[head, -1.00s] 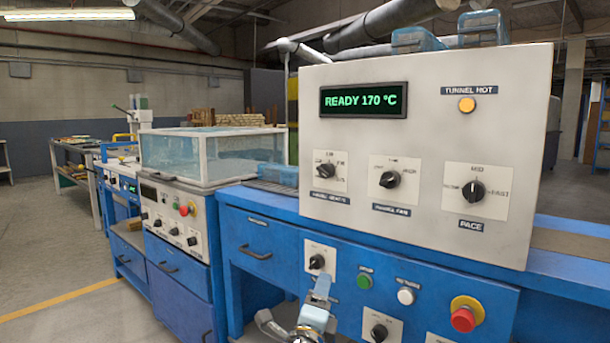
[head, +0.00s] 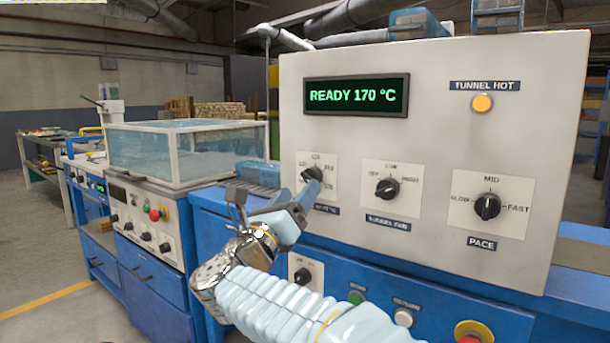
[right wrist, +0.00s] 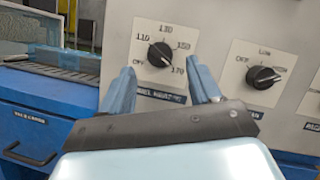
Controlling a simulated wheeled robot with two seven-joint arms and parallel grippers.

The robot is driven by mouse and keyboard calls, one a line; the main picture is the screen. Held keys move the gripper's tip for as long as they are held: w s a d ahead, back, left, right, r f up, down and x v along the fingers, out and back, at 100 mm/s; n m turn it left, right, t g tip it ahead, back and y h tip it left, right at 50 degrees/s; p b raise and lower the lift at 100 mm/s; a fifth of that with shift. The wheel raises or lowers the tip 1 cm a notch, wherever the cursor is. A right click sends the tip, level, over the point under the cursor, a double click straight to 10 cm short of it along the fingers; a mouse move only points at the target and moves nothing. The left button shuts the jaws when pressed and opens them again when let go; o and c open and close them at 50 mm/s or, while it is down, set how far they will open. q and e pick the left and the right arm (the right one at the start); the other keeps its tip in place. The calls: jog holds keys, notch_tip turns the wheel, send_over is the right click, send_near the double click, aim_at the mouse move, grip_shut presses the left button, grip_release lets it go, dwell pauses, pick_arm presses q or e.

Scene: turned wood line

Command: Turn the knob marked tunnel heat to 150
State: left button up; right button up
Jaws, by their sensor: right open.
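The tunnel heat knob (head: 312,174) is black, on a white plate at the lower left of the pale panel. In the right wrist view the knob (right wrist: 160,54) has marks 110, 130, 150 and 170 around it, and its pointer appears to aim at 170. Its name label is partly hidden by my gripper. My right gripper (head: 272,198) is open and empty, left of and below the knob in the head view. In the wrist view its fingertips (right wrist: 162,70) appear just below the knob, one to each side, apart from it. My left gripper is not in view.
The green display (head: 356,95) reads READY 170 °C. An orange lamp (head: 482,103) is labelled TUNNEL HOT. The tunnel fan knob (head: 387,188) and PACE knob (head: 487,206) sit to the right. A red button (head: 470,338) is on the blue front below.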

aim_at(307, 181)
jog(key=shift+p+x, duration=0.45)
jog(key=shift+x, duration=1.8)
jog(key=c, duration=1)
jog(key=shift+c, duration=0.2)
